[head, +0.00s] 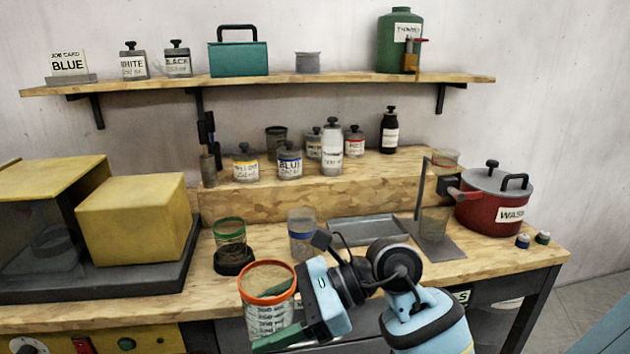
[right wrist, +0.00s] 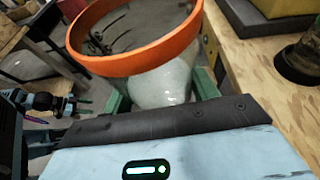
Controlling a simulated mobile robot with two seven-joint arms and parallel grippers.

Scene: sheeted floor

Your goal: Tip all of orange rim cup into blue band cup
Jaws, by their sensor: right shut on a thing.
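The orange rim cup (head: 268,314) is a clear cup with measuring marks and an orange rim. My right gripper (head: 290,335) is shut on it and holds it near the bench's front edge. It is close to upright in the head view. The cup also fills the top of the right wrist view (right wrist: 140,62), between the green fingers (right wrist: 160,98). I cannot tell how much is in it. The blue band cup (head: 301,225) stands upright on the bench, behind and right of the held cup, apart from it. My left gripper does not show in the head view.
A green-rimmed cup (head: 230,232) on a dark base stands left of the blue band cup. A metal tray (head: 368,231), a stand (head: 440,240) and a red pot (head: 492,205) are to its right. Yellow boxes (head: 135,222) fill the left. Paint jars (head: 290,162) line the riser.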

